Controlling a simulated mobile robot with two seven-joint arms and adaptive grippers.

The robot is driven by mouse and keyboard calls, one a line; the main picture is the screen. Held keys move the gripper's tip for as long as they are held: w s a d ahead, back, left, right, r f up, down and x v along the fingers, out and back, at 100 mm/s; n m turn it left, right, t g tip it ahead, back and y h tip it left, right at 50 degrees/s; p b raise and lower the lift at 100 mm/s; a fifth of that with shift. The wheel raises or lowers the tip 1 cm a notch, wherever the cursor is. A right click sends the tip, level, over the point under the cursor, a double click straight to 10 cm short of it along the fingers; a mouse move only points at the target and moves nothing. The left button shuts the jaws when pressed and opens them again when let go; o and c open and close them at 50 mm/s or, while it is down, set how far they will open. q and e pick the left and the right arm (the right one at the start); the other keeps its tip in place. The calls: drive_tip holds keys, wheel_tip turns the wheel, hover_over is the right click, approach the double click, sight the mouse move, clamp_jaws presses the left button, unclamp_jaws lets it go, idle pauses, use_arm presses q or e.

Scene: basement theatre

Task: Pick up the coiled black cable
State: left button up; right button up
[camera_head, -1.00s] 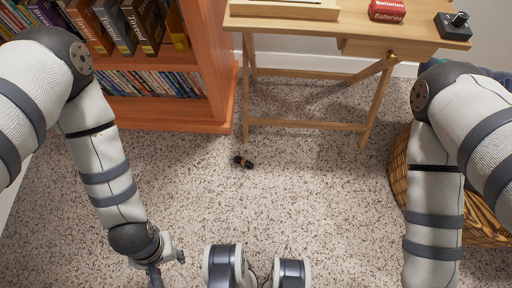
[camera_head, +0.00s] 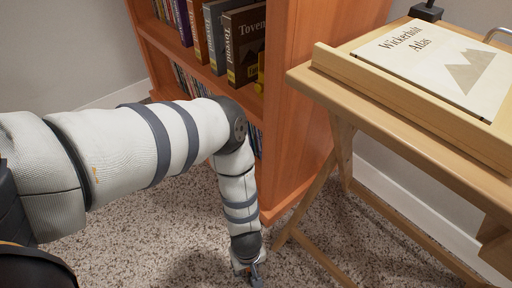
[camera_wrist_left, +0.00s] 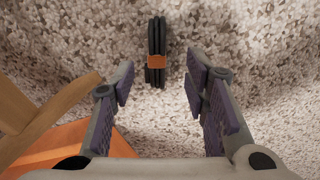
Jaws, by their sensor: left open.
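The coiled black cable (camera_wrist_left: 156,40), bound by an orange band, lies on the speckled carpet in the left wrist view. My left gripper (camera_wrist_left: 158,82) is open. Its two fingers point toward the cable, which lies beyond the fingertips and roughly between their lines; nothing is held. In the head view my left gripper (camera_head: 250,272) is low near the carpet, at the bottom edge, partly cut off. The cable does not show in the head view. My right gripper is not in view.
An orange-brown bookcase (camera_head: 300,100) stands beside my left arm. Carpet right of the cable is clear.

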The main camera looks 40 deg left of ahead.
sight(250, 272)
use_arm(q)
drive_tip(key=f+b, duration=0.3)
drive_tip(key=f, duration=0.4)
drive_tip(key=shift+d+f, duration=0.1)
drive_tip(key=shift+d, duration=0.1)
drive_tip(key=shift+w, duration=0.1)
clamp_jaws()
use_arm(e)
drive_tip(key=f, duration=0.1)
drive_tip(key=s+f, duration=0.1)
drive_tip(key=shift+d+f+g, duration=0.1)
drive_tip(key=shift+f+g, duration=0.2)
